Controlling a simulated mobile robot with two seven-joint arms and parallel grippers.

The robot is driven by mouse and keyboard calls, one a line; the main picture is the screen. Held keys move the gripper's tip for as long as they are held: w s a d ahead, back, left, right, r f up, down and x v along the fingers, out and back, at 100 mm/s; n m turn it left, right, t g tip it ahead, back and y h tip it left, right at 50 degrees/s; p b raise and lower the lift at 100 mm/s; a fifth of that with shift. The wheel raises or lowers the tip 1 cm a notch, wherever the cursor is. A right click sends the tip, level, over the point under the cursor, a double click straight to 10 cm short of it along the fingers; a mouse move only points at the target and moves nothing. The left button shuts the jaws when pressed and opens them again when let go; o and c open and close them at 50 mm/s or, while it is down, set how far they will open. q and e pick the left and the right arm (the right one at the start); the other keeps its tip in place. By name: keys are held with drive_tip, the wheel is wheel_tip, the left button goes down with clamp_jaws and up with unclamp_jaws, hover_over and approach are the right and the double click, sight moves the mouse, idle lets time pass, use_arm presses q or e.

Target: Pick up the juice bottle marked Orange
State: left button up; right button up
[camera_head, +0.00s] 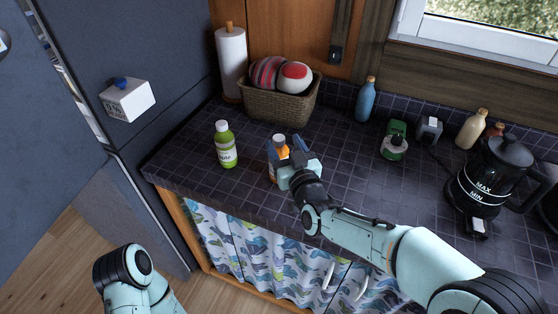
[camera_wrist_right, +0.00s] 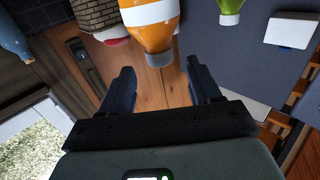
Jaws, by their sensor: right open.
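The orange juice bottle (camera_head: 281,150), with a pale cap and an orange-and-white body, stands upright on the dark tiled counter. My right gripper (camera_head: 292,152) is at its near right side and partly covers it. In the right wrist view the bottle (camera_wrist_right: 150,30) appears upside down, its cap just ahead of the gap between my open fingers (camera_wrist_right: 158,72). The fingers look empty; whether they touch the bottle I cannot tell. My left arm shows only as a link at the lower left; its gripper is out of the picture.
A green bottle (camera_head: 226,146) stands left of the orange one. Behind are a wicker basket (camera_head: 280,106), a paper roll (camera_head: 231,60) and a blue bottle (camera_head: 366,100). A black coffee pot (camera_head: 487,180) stands at right. The fridge (camera_head: 130,55) borders the left.

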sight(281, 142)
drive_tip(key=x, duration=0.4)
drive_tip(key=shift+w+a+f+p, duration=0.1)
drive_tip(key=shift+a+f+p, duration=0.05)
drive_tip(key=shift+f+p, duration=0.2)
clamp_jaws()
drive_tip(key=shift+r, duration=0.1)
drive_tip(key=shift+r, duration=0.1)
